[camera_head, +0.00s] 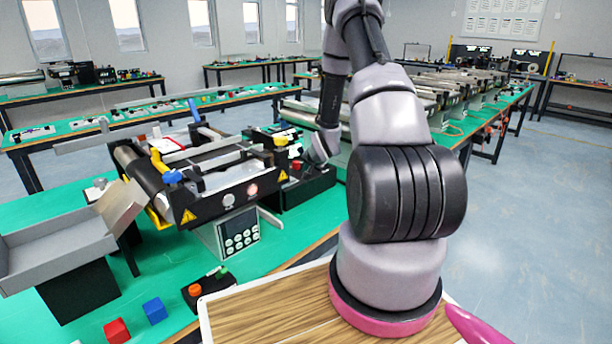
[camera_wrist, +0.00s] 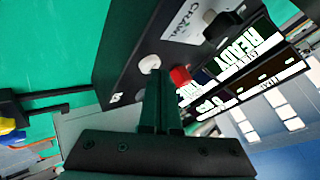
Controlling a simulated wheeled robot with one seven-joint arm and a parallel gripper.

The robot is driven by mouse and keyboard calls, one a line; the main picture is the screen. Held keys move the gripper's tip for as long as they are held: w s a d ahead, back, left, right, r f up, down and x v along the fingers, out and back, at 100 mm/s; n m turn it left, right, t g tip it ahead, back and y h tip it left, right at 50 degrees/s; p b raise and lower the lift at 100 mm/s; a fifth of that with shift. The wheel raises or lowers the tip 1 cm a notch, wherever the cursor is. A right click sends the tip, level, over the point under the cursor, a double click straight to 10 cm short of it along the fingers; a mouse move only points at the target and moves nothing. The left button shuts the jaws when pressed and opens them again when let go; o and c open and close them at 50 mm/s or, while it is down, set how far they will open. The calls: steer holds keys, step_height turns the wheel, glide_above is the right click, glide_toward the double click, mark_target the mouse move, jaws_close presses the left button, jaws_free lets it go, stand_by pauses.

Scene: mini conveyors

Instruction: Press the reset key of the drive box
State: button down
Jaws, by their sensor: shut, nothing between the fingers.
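The drive box, a black box, fills the upper middle of the wrist view (camera_wrist: 135,65), tilted in the picture. Its face carries a white round key (camera_wrist: 149,64), a red key (camera_wrist: 180,76), a black knob and lit panels, one reading READY. I cannot read which key is marked reset. My gripper (camera_wrist: 161,76) is shut and empty, its fingertips at the box face between the white and red keys; I cannot tell whether they touch. In the head view the black box (camera_head: 312,188) stands right of the conveyor, partly behind my gripper and wrist.
A mini conveyor (camera_head: 215,180) with a keypad box (camera_head: 238,232) stands on the green table. A grey tray (camera_head: 55,253) on a black block stands at left. A red cube (camera_head: 117,330), a blue cube (camera_head: 155,310) and a small button box (camera_head: 207,287) lie in front.

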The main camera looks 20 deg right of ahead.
stand_by(0.4)
steer(key=shift+r, duration=0.8)
steer(key=shift+r, duration=0.1)
steer(key=shift+r, duration=2.4)
